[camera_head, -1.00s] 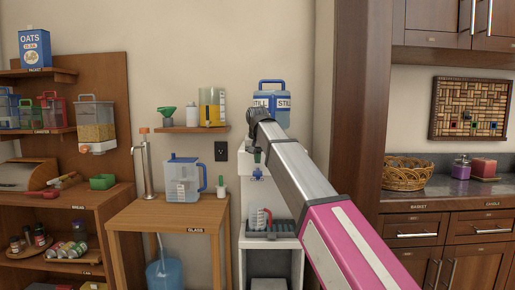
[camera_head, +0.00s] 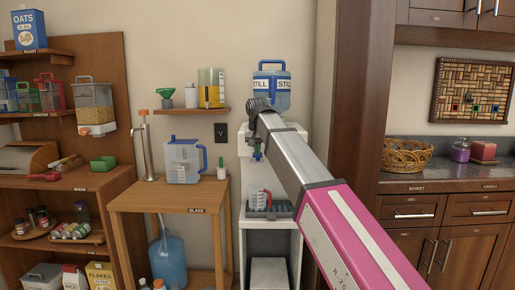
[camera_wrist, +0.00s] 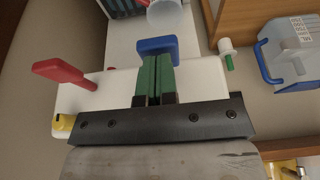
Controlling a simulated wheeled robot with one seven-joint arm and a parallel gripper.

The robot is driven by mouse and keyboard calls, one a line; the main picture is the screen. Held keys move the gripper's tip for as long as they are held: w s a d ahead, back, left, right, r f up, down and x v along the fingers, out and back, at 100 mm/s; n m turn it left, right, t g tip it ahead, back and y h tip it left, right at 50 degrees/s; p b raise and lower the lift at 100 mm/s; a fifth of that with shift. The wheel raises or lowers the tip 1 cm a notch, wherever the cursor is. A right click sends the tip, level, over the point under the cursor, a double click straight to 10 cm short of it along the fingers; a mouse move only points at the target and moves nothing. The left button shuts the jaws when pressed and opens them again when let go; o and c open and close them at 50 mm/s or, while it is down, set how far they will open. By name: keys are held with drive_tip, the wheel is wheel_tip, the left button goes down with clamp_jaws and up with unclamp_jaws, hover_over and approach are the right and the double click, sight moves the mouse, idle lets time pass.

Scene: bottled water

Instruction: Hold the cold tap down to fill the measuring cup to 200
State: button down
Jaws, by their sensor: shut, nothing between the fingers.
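A white water dispenser (camera_head: 285,146) carries a blue bottle labelled STILL (camera_head: 270,88). The measuring cup (camera_head: 259,199), clear with red marks, stands upright on the dispenser's dark tray; its water level is too small to read. Part of the cup (camera_wrist: 168,17) shows at the top of the wrist view. My gripper (camera_wrist: 155,60) has its green fingers shut and empty, with the tips over the blue cold tap (camera_wrist: 158,45); whether they touch it is unclear. The red tap (camera_wrist: 62,72) sticks out to the left. In the head view my arm partly hides the dispenser front.
A wooden table (camera_head: 170,197) left of the dispenser holds a clear jug with a blue handle (camera_head: 185,160) and a small white bottle (camera_head: 221,168). A shelf (camera_head: 185,111) hangs above. A dark wooden post (camera_head: 350,100) stands close on the right.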

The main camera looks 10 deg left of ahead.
drive_tip(key=shift+f, duration=0.1)
drive_tip(key=f+t, duration=0.1)
drive_tip(key=t, duration=0.1)
drive_tip(key=f+t, duration=0.1)
drive_tip(key=f+t+y, duration=0.1)
drive_tip(key=f+t, duration=0.1)
drive_tip(key=shift+s+d+t, duration=0.1)
drive_tip(key=shift+s+t, duration=0.2)
idle(7.1)
